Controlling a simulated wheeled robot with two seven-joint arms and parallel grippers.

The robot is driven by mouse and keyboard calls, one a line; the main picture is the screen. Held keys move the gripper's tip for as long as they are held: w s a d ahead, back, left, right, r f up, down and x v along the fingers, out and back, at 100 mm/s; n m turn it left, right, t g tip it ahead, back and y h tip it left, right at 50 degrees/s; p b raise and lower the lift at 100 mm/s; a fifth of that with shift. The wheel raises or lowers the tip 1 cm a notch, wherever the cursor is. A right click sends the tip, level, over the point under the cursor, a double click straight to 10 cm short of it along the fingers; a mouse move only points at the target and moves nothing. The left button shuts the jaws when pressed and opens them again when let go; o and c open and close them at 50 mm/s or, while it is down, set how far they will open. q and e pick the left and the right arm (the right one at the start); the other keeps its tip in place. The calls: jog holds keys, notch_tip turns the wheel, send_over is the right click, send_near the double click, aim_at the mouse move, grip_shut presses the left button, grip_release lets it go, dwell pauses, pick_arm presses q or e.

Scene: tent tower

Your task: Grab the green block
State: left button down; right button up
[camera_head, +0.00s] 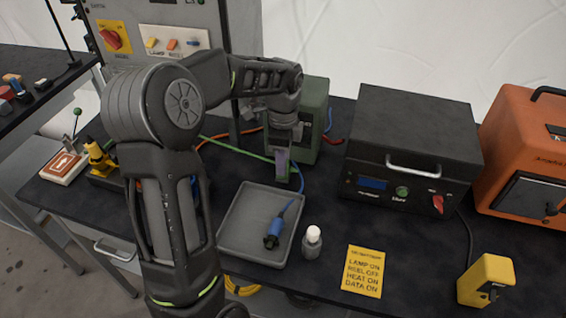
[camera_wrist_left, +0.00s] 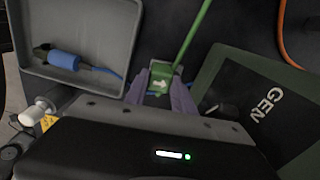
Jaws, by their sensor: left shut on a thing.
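The green block (camera_wrist_left: 161,78) has a white arrow on its face and a green cable running from it. In the left wrist view it sits between the purple fingers of my left gripper (camera_wrist_left: 163,88), which is shut on it. In the head view my left gripper (camera_head: 282,163) points down behind the grey tray, beside the dark green GEN box. The fingers hide part of the block there. My right gripper is not in view.
The grey tray (camera_head: 232,243) holds a blue connector (camera_head: 274,230). The green GEN box (camera_head: 312,120) stands just behind the gripper.

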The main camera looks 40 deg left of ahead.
pick_arm(q)
notch_tip(320, 180, up, 17)
jog(key=p, duration=0.5)
jog(key=shift+r, duration=0.15)
dwell(0.5)
